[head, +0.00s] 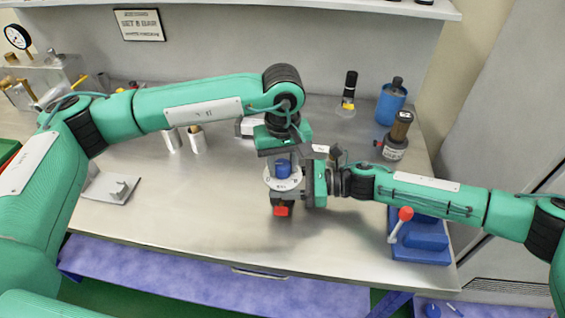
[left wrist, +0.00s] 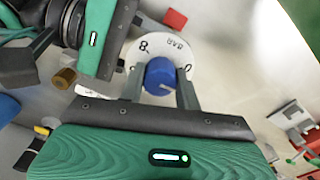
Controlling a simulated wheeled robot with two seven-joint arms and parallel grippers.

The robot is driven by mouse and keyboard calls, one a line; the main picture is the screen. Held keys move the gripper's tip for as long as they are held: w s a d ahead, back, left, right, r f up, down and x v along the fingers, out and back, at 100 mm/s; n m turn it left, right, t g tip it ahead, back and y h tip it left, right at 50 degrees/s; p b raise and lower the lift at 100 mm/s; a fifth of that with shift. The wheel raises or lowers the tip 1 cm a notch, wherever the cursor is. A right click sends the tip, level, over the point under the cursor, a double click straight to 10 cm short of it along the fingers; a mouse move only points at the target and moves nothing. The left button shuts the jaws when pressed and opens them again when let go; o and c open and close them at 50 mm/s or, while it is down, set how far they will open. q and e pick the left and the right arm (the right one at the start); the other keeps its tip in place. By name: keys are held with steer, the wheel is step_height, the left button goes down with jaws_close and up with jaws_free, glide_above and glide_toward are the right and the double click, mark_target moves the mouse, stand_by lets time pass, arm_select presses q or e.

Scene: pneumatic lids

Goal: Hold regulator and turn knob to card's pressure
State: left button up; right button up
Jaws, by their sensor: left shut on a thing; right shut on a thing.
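The regulator has a white dial plate (head: 272,184), a blue knob (head: 283,171) and a red end (head: 281,210). In the left wrist view the dial (left wrist: 150,50) shows an 8, BAR and a 0; the blue knob (left wrist: 159,74) has a pale line toward its lower right. My left gripper (head: 283,160) comes from above and is shut on the knob. My right gripper (head: 305,185) comes from the right and is shut on the regulator body, mostly hidden by the fingers. The card (head: 139,25) on the back wall seems to read SET 8 BAR; its digit is blurred.
A blue block with a red-knobbed lever (head: 404,214) is at the front right. A gauge (head: 17,37) stands far left. The front middle bench is clear.

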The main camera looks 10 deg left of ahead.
mark_target(283, 163)
arm_select(q)
steer(key=m, duration=0.6)
steer(key=shift+w+r, duration=0.1)
arm_select(e)
steer(key=shift+f, duration=0.2)
arm_select(q)
steer(key=shift+m, duration=0.3)
steer(key=o, duration=1)
step_height(283, 163, up, 12)
steer(key=shift+f, duration=0.1)
arm_select(e)
steer(key=shift+s, duration=0.1)
steer(key=o, duration=0.9)
steer(key=shift+o, duration=0.4)
steer(key=shift+r, duration=0.15)
